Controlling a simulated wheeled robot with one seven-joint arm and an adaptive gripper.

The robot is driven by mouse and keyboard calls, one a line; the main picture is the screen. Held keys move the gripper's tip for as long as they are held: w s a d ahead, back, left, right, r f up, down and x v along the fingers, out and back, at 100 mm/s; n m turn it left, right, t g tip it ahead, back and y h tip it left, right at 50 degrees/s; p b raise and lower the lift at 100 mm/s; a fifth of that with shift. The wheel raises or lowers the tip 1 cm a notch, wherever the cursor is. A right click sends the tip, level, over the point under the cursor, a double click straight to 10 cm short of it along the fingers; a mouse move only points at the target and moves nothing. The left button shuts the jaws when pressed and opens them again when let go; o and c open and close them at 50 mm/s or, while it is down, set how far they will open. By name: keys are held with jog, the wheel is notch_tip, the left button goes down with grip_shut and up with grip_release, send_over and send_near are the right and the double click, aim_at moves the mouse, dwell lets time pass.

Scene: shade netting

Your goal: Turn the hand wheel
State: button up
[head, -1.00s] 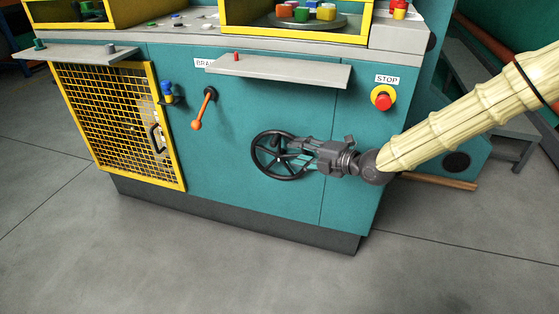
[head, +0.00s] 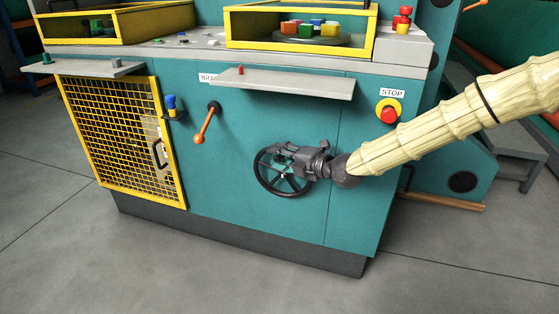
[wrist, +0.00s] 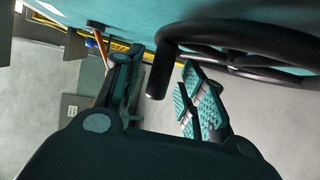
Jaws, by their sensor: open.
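The black spoked hand wheel (head: 283,193) is mounted on the teal front panel of the machine. My gripper (head: 281,160) is in front of the wheel's upper part and hides some of its rim. In the wrist view the wheel (wrist: 270,62) fills the upper right, and its dark handle peg (wrist: 160,70) points down between the two fingers of my gripper (wrist: 162,88). The fingers are apart, with visible gaps on both sides of the peg. The right finger's teal ribbed pad shows.
An orange brake lever (head: 205,124) is left of the wheel, and a red stop button (head: 388,112) is at upper right. A grey shelf (head: 285,84) juts out above. A yellow mesh door (head: 120,140) stands at left. The floor in front is clear.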

jog(key=shift+w+a+f, duration=0.1)
jog(key=shift+w+a, duration=0.2)
jog(key=shift+a, duration=0.05)
grip_shut()
jog(key=shift+f, duration=0.1)
